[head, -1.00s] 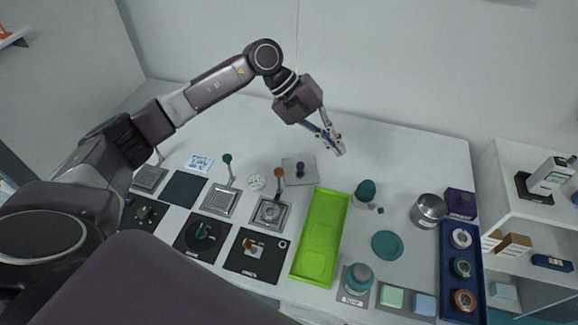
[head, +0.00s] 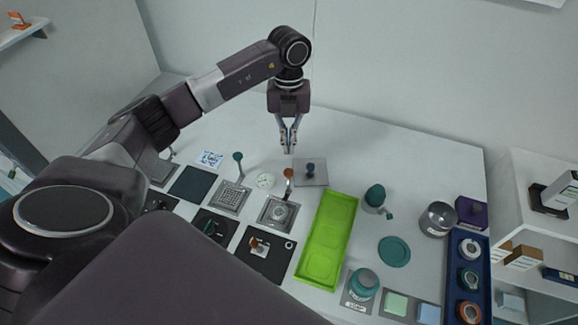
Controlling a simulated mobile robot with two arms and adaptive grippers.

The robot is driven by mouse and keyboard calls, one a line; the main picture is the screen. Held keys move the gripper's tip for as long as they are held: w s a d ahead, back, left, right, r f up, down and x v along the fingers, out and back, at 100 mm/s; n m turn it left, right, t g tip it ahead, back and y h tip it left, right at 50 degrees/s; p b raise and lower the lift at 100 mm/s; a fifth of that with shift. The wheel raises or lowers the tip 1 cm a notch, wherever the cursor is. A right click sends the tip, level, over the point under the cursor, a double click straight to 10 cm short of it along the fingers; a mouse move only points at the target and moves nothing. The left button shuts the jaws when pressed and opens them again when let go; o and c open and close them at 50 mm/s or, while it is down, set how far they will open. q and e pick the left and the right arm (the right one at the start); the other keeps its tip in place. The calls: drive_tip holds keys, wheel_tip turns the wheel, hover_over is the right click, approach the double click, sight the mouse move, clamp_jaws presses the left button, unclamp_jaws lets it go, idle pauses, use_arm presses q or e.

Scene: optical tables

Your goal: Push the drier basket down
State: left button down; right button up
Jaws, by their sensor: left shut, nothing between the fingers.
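I cannot tell for sure which item is the drier basket; no label for it is legible. A grey square unit with a perforated face and a teal-topped lever (head: 229,198) sits left of centre. Next to it is a grey square unit with a round metal centre and an orange-topped lever (head: 278,212). A grey plate with a dark blue knob (head: 311,171) lies behind and to the right. My right gripper is not in view.
A green tray (head: 327,240) lies at centre. Dark panels with knobs (head: 264,256) lie at the front. The back strip is clear.

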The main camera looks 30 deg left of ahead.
sight(289, 169)
use_arm(q)
drive_tip(key=shift+s+d+f+b, duration=0.15)
drive_tip(key=shift+f+b, duration=0.95)
drive_tip(key=shift+f, duration=0.6)
drive_tip(key=shift+s+d+f+b, duration=0.1)
drive_tip(key=shift+f+b, duration=0.95)
drive_tip(key=shift+f, duration=0.65)
drive_tip(key=shift+f, duration=0.1)
wheel_tip(289, 169, down, 6)
drive_tip(key=b, duration=0.4)
drive_tip(key=shift+r, duration=0.45)
drive_tip(key=shift+w+a+r, duration=0.25)
drive_tip(key=shift+w+a, duration=0.2)
drive_tip(key=shift+w, duration=0.2)
drive_tip(key=shift+w+a+r, duration=0.25)
drive_tip(key=shift+w+a, duration=0.2)
drive_tip(key=shift+w, duration=0.2)
drive_tip(key=shift+s, duration=0.1)
